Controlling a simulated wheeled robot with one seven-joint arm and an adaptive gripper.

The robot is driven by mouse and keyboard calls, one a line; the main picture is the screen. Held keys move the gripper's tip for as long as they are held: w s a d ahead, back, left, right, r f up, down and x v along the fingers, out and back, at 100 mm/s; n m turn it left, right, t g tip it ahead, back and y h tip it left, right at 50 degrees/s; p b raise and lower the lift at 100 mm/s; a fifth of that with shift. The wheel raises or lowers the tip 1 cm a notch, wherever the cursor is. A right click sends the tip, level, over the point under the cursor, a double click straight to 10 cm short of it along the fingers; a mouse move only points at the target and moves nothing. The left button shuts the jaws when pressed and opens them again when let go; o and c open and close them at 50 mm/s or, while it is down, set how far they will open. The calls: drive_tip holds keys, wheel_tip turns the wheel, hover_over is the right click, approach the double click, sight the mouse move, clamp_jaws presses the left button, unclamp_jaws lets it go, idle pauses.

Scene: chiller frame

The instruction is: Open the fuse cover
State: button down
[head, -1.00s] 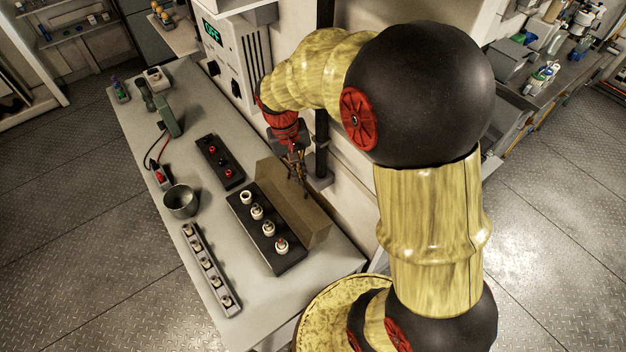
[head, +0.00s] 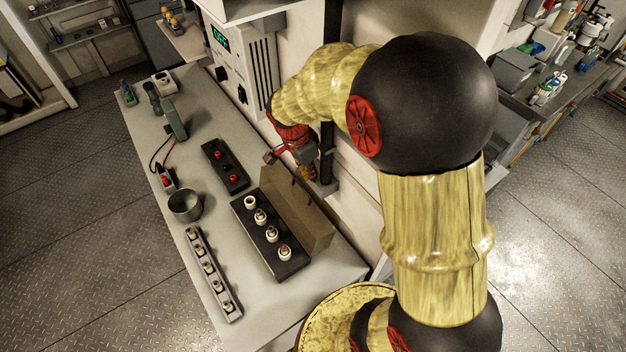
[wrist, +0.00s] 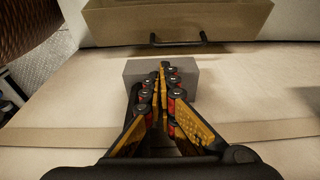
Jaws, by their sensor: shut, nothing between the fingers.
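The fuse cover (head: 305,222) is a tan box-like lid. It stands raised along the right long side of the black fuse block (head: 250,213), and the white fuses are exposed. In the wrist view, a tan panel that looks like the cover (wrist: 190,22) lies beyond my fingertips, with a dark bar handle (wrist: 178,42) on its near face. My gripper (head: 313,173) is behind the cover's far end, near the wall. In the wrist view my gripper (wrist: 163,68) has its fingers together and empty, apart from the handle, above a grey block (wrist: 200,80).
A dark post (head: 326,150) and the wall stand close beside my gripper. A black strip with red terminals (head: 225,165), a metal pot (head: 184,204) and a rail with several knobs (head: 208,270) are on the bench (head: 150,140). The bench's front right corner is clear.

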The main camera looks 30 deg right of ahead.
sight(309, 195)
drive_tip(key=x, duration=0.9)
drive_tip(key=shift+a+b, duration=0.15)
drive_tip(key=shift+b, duration=0.15)
drive_tip(key=a+r, duration=0.1)
drive_tip(key=a+r+b, duration=0.1)
drive_tip(key=a, duration=0.1)
drive_tip(key=shift+s+a+b, duration=0.1)
drive_tip(key=shift+s+b, duration=0.05)
drive_tip(key=shift+b, duration=0.15)
drive_tip(key=shift+r, duration=0.1)
